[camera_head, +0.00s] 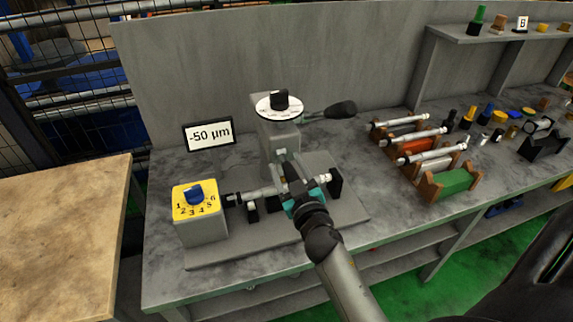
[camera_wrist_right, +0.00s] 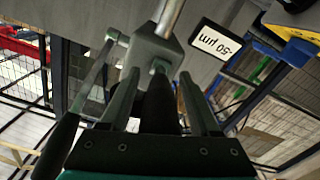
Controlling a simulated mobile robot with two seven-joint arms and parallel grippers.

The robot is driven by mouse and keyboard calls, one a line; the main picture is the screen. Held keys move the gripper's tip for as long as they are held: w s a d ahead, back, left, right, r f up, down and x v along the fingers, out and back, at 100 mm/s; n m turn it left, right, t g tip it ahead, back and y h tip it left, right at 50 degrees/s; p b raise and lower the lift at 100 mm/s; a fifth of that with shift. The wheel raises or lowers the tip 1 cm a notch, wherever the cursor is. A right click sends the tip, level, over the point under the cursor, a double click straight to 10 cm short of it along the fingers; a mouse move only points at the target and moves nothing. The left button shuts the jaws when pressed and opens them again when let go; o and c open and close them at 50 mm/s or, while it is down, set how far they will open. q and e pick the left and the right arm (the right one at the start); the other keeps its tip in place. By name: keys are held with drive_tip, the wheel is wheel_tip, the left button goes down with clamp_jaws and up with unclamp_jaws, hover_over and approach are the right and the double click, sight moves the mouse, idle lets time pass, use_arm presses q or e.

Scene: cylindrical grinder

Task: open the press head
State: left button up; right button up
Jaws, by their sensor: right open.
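The grinder's grey press head (camera_head: 279,138) stands upright on the bench, with a white dial and black knob (camera_head: 280,101) on top. Its lever, ending in a black handle (camera_head: 341,110), points right. In the right wrist view the grey head (camera_wrist_right: 152,52) and the lever's black handle (camera_wrist_right: 57,147) show from below. My right gripper (camera_head: 283,164) is in front of the head, below the dial, and away from the handle. Its two fingers (camera_wrist_right: 158,76) are apart, with a dark rod-like part showing between them; I cannot tell whether they touch it. My left gripper is not in view.
A yellow-topped selector box (camera_head: 196,203) stands at the left of the grinder base. A display (camera_head: 209,135) reads -50 µm behind it. Racks with metal shafts (camera_head: 423,153) are to the right. A wall (camera_head: 200,60) closes the back.

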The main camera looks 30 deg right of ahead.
clamp_jaws()
idle(0.3)
idle(1.0)
